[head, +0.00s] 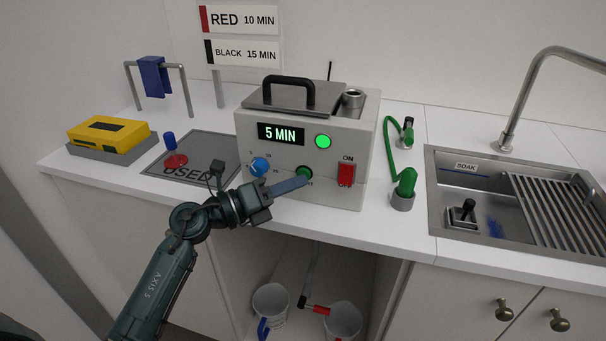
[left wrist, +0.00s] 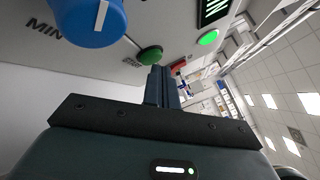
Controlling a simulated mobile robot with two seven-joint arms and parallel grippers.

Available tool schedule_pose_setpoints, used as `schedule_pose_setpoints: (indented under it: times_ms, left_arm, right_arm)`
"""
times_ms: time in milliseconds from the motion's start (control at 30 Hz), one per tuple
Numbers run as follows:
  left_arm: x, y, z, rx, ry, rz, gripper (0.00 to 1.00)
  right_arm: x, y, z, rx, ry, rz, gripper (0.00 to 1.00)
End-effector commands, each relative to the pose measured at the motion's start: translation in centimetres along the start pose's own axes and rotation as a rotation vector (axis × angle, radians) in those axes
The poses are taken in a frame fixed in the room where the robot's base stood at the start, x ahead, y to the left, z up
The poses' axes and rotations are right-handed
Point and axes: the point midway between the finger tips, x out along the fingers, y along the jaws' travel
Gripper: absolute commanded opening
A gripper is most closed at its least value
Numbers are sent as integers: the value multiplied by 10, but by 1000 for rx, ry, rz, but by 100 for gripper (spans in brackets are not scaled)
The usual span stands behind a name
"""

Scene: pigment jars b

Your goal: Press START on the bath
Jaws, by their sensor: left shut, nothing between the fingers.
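The bath (head: 350,135) is a grey box with a black-handled lid on the white counter. Its display (head: 281,134) reads 5 MIN, and a round green lamp (head: 323,141) beside it is lit. Low on its front are a blue knob (head: 260,167), a green button (head: 304,172) with a mostly hidden label, and a red ON/OFF switch (head: 346,172). My left gripper (head: 303,182) is shut and empty, its tips right by the green button. In the left wrist view the green button (left wrist: 150,55) is just beyond the fingertips (left wrist: 161,71); I cannot tell whether they touch. My right gripper is out of view.
A dark mat (head: 196,183) marked USED lies left of the bath, with a yellow device (head: 108,133) farther left. A green-hosed tool (head: 405,182) stands to the right, before the sink (head: 436,205).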

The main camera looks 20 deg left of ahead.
Motion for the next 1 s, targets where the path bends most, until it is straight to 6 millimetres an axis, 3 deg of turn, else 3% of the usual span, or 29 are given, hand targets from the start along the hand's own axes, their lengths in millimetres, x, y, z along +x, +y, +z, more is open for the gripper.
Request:
schedule_pose_setpoints:
  times_ms: [567, 1000]
  left_arm:
    - [-11, -8, -8, -2, 1, 1, 0]
    - [-41, -30, -30, -3, 1, 1, 0]
  right_arm:
    - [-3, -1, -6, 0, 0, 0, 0]
    - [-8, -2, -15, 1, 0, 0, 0]
